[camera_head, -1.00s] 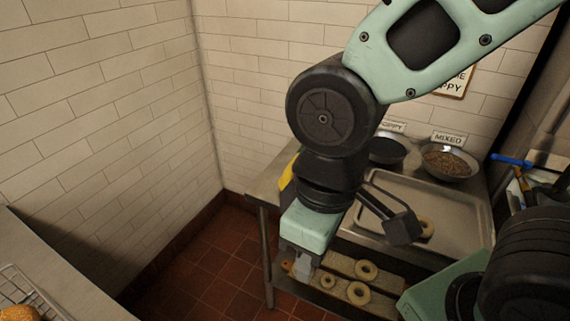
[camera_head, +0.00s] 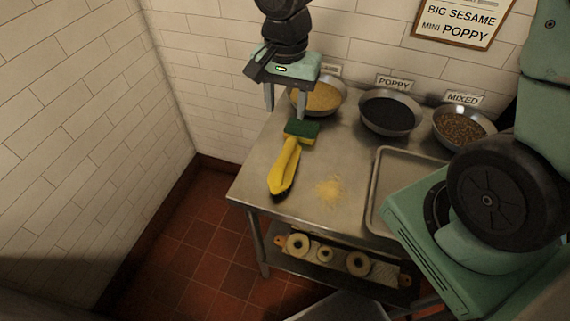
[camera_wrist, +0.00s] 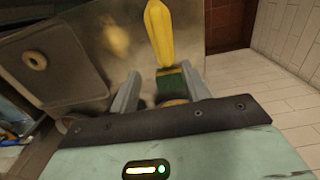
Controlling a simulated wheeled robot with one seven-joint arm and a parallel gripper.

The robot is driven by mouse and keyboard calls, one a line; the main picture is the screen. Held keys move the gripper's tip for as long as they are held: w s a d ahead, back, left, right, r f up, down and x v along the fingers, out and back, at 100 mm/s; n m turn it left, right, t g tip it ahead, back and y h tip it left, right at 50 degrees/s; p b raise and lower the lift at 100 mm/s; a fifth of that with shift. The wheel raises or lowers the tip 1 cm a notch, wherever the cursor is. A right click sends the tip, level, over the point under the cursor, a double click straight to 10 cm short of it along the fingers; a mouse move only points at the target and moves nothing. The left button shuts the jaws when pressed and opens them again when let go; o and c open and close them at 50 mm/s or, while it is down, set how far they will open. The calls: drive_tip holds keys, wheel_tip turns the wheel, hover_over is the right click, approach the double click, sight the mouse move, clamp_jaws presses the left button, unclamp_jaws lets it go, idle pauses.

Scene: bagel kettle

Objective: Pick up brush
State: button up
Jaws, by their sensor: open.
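A yellow brush (camera_head: 283,170) with a dark underside at its near end lies on the metal table, left of the spilled seeds. A green and yellow sponge-like block (camera_head: 301,132) is at its far end; I cannot tell whether the two are joined. My gripper (camera_head: 285,112) points down, open and empty, above the table just beyond the block. In the wrist view the yellow brush (camera_wrist: 158,32) extends away from my gripper (camera_wrist: 160,88), and the green block (camera_wrist: 170,80) shows between the fingers. The gap in height is hard to tell.
Bowls of sesame (camera_head: 318,98), poppy (camera_head: 389,115) and mixed seeds (camera_head: 463,129) stand along the back of the table. A metal tray (camera_head: 376,190) is at the right. Spilled seeds (camera_head: 329,190) lie mid-table. Bagels on boards (camera_head: 325,253) sit on the lower shelf. A tiled wall is at left.

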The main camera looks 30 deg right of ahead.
sight(285, 153)
drive_tip(key=f, duration=1.6)
drive_tip(key=shift+w+d+f, duration=0.1)
drive_tip(key=shift+w+f, duration=0.2)
drive_tip(key=shift+f, duration=0.05)
clamp_jaws()
